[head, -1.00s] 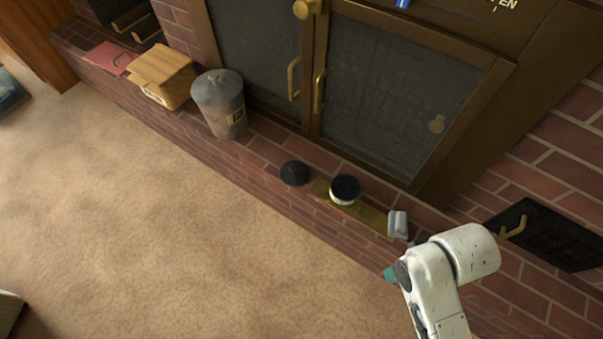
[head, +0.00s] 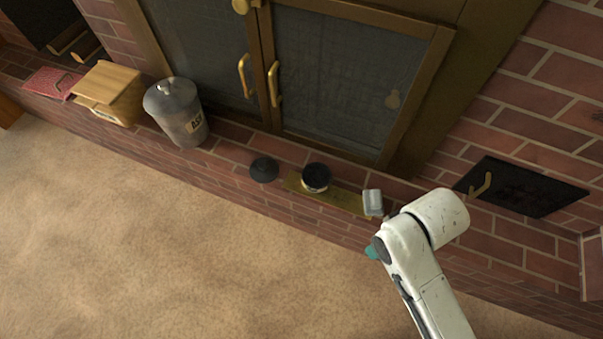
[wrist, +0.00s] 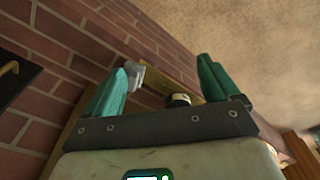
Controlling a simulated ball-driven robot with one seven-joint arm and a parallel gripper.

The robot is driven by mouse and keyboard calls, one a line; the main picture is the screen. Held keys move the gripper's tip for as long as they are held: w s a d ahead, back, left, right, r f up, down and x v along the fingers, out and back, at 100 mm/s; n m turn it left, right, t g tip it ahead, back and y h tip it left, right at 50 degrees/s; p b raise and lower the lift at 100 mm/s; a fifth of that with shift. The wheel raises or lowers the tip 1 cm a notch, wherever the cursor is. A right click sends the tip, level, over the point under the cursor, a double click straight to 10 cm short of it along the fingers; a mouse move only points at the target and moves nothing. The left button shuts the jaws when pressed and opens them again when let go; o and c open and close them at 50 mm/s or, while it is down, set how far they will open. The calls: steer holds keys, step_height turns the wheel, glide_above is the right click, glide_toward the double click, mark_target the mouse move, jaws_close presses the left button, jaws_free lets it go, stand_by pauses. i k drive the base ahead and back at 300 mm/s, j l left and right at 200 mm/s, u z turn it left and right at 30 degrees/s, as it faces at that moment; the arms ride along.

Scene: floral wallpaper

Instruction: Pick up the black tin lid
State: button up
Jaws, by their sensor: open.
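A low round tin (head: 316,184) with a pale side and a black top (head: 316,172) stands on a flat brass-coloured strip (head: 346,199) on the brick ledge. A separate dark round piece (head: 264,170) lies on the bricks just left of it; I cannot tell which of the two dark round pieces is the lid named. In the wrist view the tin (wrist: 178,101) shows beyond and between the teal fingers of my gripper (wrist: 158,85), which is open and empty. In the head view only a teal tip (head: 371,251) shows, apart from the tin, to its lower right.
A small grey block (head: 373,202) sits on the strip's right end. Glass doors (head: 335,85) rise behind. The carpet (head: 150,250) in front is clear.

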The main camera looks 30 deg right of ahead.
mark_target(263, 170)
steer(key=i+j, duration=0.1)
steer(key=i, duration=0.75)
steer(key=j+u, duration=0.05)
